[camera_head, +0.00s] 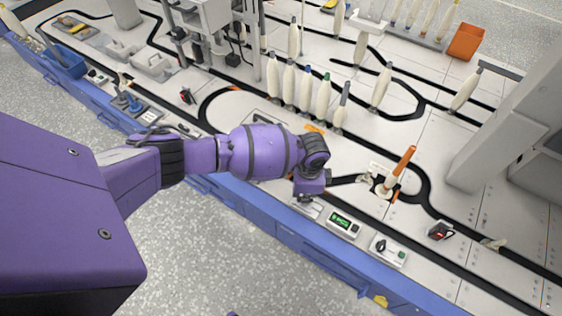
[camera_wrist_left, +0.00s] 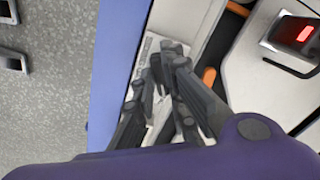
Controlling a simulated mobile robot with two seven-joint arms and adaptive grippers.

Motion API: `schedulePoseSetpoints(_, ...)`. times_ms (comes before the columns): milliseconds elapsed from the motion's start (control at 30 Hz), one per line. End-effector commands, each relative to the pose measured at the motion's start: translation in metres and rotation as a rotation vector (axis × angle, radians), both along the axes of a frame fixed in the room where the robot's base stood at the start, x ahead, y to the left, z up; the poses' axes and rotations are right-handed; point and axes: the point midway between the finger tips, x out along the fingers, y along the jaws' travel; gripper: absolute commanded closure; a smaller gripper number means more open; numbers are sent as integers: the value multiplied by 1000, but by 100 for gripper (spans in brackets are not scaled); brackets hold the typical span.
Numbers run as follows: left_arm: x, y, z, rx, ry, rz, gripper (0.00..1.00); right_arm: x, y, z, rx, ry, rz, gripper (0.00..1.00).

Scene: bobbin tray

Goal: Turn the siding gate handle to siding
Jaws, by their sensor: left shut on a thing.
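My left gripper (camera_wrist_left: 163,72) is at the front edge of the bench, above a small pale panel (camera_wrist_left: 149,48) in the left wrist view. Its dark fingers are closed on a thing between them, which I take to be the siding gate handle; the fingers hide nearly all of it. Which way the handle points cannot be made out. In the head view my purple left arm (camera_head: 262,152) reaches in from the left, and its wrist hides most of the gripper and the handle. My right gripper is not in view.
A box with a green display (camera_head: 344,222) and a switch box (camera_head: 388,251) sit right of the wrist. An orange-tipped bobbin (camera_head: 402,167) stands tilted on the track beyond. Several pale bobbins stand behind the arm. A box with a red display (camera_wrist_left: 292,33) is near the gripper.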

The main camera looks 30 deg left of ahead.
Motion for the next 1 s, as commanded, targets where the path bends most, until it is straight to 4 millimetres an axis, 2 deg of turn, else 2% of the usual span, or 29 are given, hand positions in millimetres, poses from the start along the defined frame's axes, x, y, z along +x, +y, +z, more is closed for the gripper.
schedulePoseSetpoints(33, 2, -3, 7, -3, -2, 44, 100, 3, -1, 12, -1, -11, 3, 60)
schedulePoseSetpoints(100, 2, -3, 7, -4, -1, 108, 100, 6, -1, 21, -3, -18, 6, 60)
schedulePoseSetpoints(400, 2, -2, 4, -3, 0, 338, 100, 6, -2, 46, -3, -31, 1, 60)
schedulePoseSetpoints(700, 3, -1, 3, -3, -2, 466, 100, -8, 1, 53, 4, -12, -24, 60)
schedulePoseSetpoints(1000, 3, -1, 1, -4, -1, 502, 100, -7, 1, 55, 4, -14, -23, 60)
